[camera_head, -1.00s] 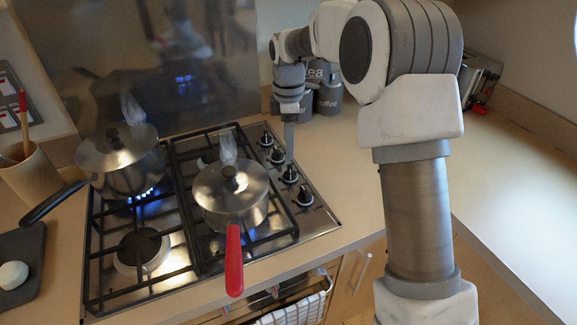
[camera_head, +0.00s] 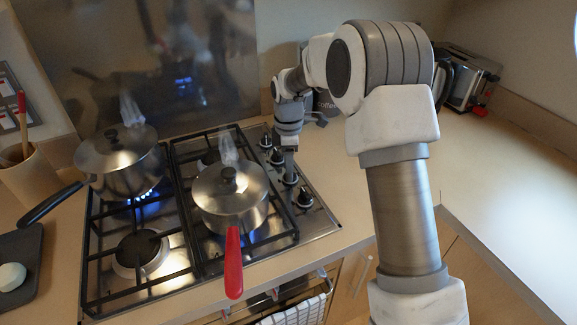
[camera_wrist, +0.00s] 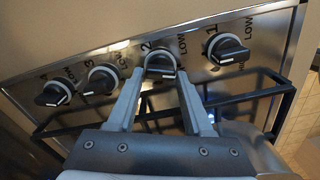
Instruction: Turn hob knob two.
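Hob knob two (camera_wrist: 160,64), a dark knob marked 2 with a light ring, sits between the fingertips of my gripper (camera_wrist: 160,74) in the wrist view. The fingers are open, one on each side of it. I cannot tell whether they touch it. Knob one (camera_wrist: 226,48) is to its right. Knobs three (camera_wrist: 101,79) and four (camera_wrist: 53,92) are to its left. In the head view my gripper (camera_head: 289,168) points down over the knob row at the right of the hob, partly covering knob two (camera_head: 290,178).
A steaming pot with a red handle (camera_head: 233,262) stands close left of the knobs. A steaming black-handled pot (camera_head: 120,160) stands over a blue flame. Canisters (camera_head: 326,105) and a toaster (camera_head: 468,78) are at the back. The right worktop (camera_head: 500,175) is mostly clear.

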